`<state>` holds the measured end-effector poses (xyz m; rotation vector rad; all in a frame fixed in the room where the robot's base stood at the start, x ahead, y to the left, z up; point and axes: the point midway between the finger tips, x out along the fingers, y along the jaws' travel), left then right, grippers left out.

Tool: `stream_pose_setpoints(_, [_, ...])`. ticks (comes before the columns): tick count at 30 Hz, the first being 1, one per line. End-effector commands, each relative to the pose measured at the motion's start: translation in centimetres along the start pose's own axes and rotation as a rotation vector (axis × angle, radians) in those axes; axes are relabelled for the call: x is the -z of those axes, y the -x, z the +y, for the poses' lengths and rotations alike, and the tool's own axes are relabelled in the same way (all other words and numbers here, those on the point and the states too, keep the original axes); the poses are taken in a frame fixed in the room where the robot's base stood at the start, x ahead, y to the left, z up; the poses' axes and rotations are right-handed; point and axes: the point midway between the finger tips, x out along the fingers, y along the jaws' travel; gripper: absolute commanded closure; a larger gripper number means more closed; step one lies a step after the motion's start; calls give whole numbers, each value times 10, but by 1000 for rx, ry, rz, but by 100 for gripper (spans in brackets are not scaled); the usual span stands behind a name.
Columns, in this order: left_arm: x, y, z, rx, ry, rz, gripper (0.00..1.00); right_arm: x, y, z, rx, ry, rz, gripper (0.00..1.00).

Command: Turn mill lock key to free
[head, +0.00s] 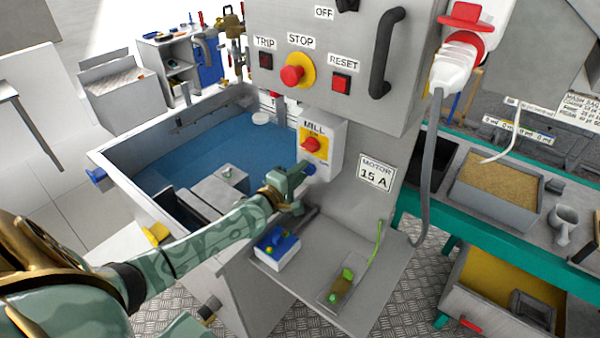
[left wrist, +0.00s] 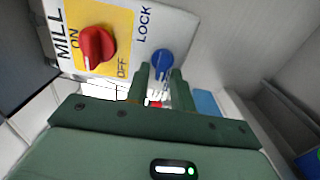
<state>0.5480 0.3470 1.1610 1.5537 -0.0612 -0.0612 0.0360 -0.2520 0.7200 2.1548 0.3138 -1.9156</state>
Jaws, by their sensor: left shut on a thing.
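The mill switch box (head: 322,146) hangs on the grey cabinet under the STOP button, with a red knob on a yellow plate. The red knob (left wrist: 96,47) shows in the left wrist view between the ON and OFF marks. My right gripper is not in view.
A shelf (head: 330,262) below the box holds a blue-topped box (head: 277,248) and a small green-and-brown item (head: 342,285). A blue-floored bin (head: 125,178) lies left. A grey conduit (head: 429,170) and teal-edged bench (head: 500,240) stand right.

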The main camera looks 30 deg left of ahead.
Motion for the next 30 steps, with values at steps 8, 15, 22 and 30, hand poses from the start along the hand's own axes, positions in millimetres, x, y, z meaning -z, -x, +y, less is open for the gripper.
stream_pose_setpoints(8, [0, 0, -1, 3, -1, -1, 67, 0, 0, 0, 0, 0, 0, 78])
stream_pose_setpoints(15, [0, 0, -1, 1, -1, -1, 67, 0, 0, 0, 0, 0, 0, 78])
stream_pose_setpoints(22, [0, 23, -1, 4, 0, -1, 67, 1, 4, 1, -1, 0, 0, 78])
stream_pose_setpoints(30, [0, 96, -2, 7, -2, -2, 67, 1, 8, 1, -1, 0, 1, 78])
